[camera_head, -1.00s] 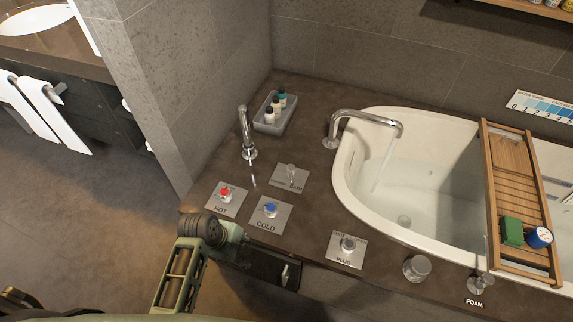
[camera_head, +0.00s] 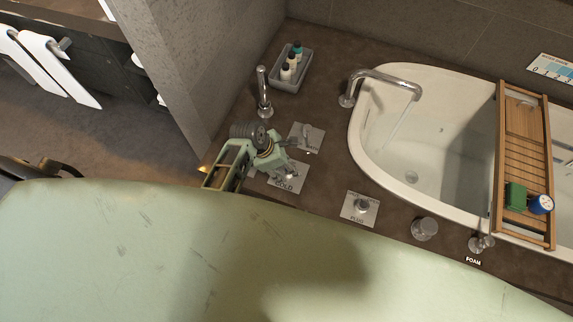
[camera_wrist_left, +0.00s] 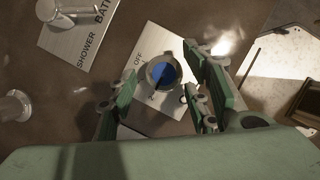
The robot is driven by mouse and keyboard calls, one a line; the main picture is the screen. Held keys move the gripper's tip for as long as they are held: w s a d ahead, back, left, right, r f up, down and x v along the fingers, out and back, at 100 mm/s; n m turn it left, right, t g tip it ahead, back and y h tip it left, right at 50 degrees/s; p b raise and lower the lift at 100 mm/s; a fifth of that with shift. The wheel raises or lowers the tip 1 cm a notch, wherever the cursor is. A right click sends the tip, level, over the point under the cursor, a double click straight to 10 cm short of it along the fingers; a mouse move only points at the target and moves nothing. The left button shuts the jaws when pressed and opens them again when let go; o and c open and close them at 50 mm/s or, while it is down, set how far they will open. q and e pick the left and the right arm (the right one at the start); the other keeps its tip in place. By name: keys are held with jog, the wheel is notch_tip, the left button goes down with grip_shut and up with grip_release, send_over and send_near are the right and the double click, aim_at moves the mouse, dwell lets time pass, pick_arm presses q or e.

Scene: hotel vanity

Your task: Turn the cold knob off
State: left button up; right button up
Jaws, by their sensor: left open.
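The cold knob (camera_wrist_left: 162,72) has a blue cap and sits on a metal plate (camera_wrist_left: 152,98) with the word OFF beside it in the left wrist view. In the head view, the COLD plate (camera_head: 288,186) shows below my left gripper (camera_head: 280,160), which hides most of the knob. My left gripper also shows in the left wrist view (camera_wrist_left: 160,100). Its green fingers are open and empty, one on each side of the knob's area. I cannot tell whether they touch it. The HOT plate is hidden behind my arm. My right gripper is not in view.
The shower/bath plate (camera_head: 306,137) and a chrome spout (camera_head: 263,92) stand close by. A bath faucet (camera_head: 385,76) runs water into the white tub (camera_head: 358,150). The plug plate (camera_head: 360,208) lies to the right. A bottle tray (camera_head: 291,72) is behind.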

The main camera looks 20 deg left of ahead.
pick_arm(q)
jog(key=shift+w+d+f, duration=0.1)
jog(key=shift+d+f, duration=0.05)
jog(key=shift+f, duration=0.05)
jog(key=c, duration=1.1)
jog(key=shift+r, duration=0.1)
